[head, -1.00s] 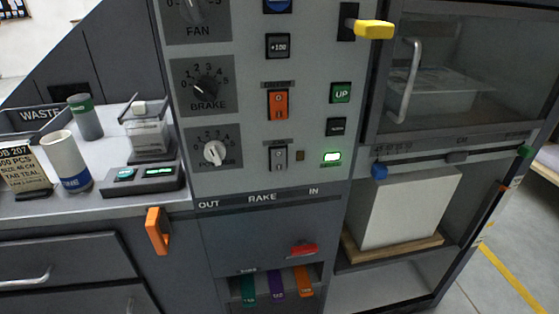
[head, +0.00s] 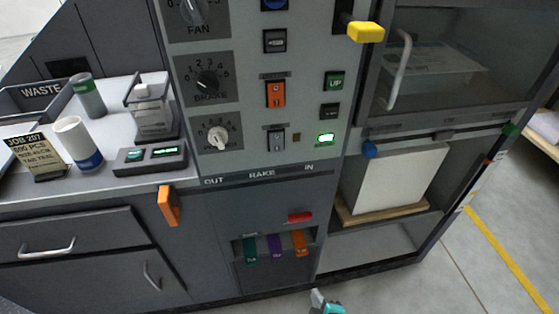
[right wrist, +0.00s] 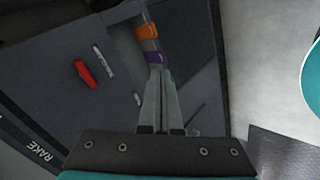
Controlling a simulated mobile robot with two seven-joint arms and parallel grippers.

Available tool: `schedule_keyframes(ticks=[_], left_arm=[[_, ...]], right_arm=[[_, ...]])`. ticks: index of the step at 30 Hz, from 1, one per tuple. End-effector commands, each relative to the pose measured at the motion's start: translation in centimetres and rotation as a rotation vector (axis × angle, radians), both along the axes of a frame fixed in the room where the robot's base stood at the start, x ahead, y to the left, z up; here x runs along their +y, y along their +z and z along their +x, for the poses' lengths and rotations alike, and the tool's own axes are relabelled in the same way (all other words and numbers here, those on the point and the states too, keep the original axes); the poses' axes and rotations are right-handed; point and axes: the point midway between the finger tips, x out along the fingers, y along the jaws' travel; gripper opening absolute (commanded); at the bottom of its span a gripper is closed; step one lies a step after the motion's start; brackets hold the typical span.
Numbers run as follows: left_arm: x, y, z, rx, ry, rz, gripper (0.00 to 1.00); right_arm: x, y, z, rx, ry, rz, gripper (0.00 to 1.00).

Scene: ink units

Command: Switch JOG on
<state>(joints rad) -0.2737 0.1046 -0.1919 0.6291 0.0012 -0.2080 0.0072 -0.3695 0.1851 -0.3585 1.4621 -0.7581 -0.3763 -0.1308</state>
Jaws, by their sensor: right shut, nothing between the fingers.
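The control panel (head: 305,60) fills the middle of the head view. A grey-white rocker switch (head: 276,140) sits low on it, with a small dark brownish square (head: 296,137) to its right. An orange rocker switch (head: 275,94) is above it. Their small labels are too blurred to read, so I cannot tell which is JOG. My right gripper (head: 325,302) shows at the bottom edge of the head view, well below the switches. In the right wrist view its fingers (right wrist: 160,78) are together and empty, before the lower panel. My left gripper is out of view.
Near the switches are a lit green lamp (head: 326,139), the UP button (head: 334,80) and a knob (head: 217,137). A yellow handle (head: 365,32) juts out at upper right. An orange handle (head: 168,205) and red lever (head: 300,217) lie lower. Floor at right is clear.

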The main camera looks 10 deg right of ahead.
Motion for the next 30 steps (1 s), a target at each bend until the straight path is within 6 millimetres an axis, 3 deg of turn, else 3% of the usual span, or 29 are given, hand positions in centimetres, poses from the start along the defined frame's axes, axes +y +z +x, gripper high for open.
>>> schedule_keyframes(ticks=[1, 9, 15, 18, 21, 30], left_arm=[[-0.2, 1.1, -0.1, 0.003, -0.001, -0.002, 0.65], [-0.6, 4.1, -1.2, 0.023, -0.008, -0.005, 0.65], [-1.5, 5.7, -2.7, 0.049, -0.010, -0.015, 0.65], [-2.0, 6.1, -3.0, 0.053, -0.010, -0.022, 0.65], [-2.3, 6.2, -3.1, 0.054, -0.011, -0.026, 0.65], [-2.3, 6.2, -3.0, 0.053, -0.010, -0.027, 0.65]], right_arm=[[0.8, 3.2, 1.0, -0.055, 0.037, -0.030, 0.00], [4.1, 18.2, 4.6, -0.353, 0.176, -0.211, 0.00], [5.3, 27.6, 5.4, -0.533, 0.204, -0.316, 0.00], [5.5, 30.5, 5.4, -0.588, 0.205, -0.349, 0.00], [5.6, 32.1, 5.4, -0.619, 0.203, -0.367, 0.00], [5.6, 32.7, 5.4, -0.632, 0.203, -0.374, 0.00]])
